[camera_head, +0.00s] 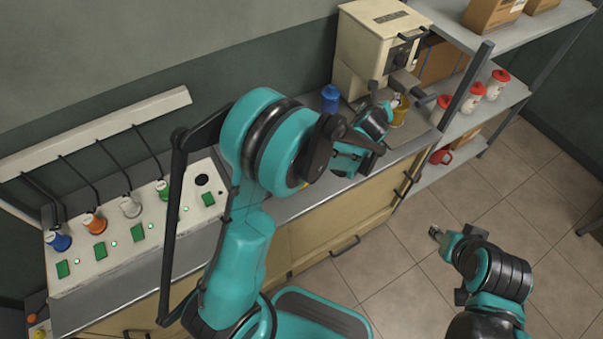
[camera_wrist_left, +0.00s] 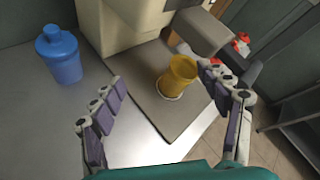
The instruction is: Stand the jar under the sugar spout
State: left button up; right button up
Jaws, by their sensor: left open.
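An amber-yellow jar (camera_wrist_left: 180,74) stands upright on a grey mat (camera_wrist_left: 165,115) in the left wrist view, with a pale disc at its base. It shows partly in the head view (camera_head: 400,113) behind my left gripper (camera_head: 387,97). A grey block-like spout (camera_wrist_left: 204,31) juts from the cream press (camera_head: 375,48) close above the jar; I cannot tell whether the jar is directly beneath it. My left gripper is open, its fingers either side of the jar's near side, with no clear contact. My right gripper (camera_head: 438,233) hangs over the floor, its jaw state unclear.
A blue lidded jar (camera_wrist_left: 60,54) stands left of the mat. A grey shelf (camera_head: 503,38) with red-lidded jars (camera_head: 496,84) is at right. A panel with coloured plugs (camera_head: 130,208) lies along the counter's left part.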

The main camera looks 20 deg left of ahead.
pick_arm(q)
jog(key=s+a+r+n+g, duration=0.2)
jog(key=s+a+r+n, duration=0.25)
jog(key=s+n, duration=0.35)
jog(key=s+a+r+n+g, duration=0.1)
jog(key=s+a+r+n, duration=0.2)
jog(key=s+a+n, duration=0.5)
jog(key=s+f+n+g, duration=0.1)
jog(key=s+f+n, duration=0.1)
jog(key=s+n, duration=0.4)
jog(key=s+d+f+n+g, duration=0.1)
jog(key=s+n, duration=0.6)
jog(key=s, duration=0.8)
jog(key=shift+s+d+f+g, duration=0.15)
jog(key=shift+s+f+g, duration=0.25)
jog(key=shift+f, duration=0.1)
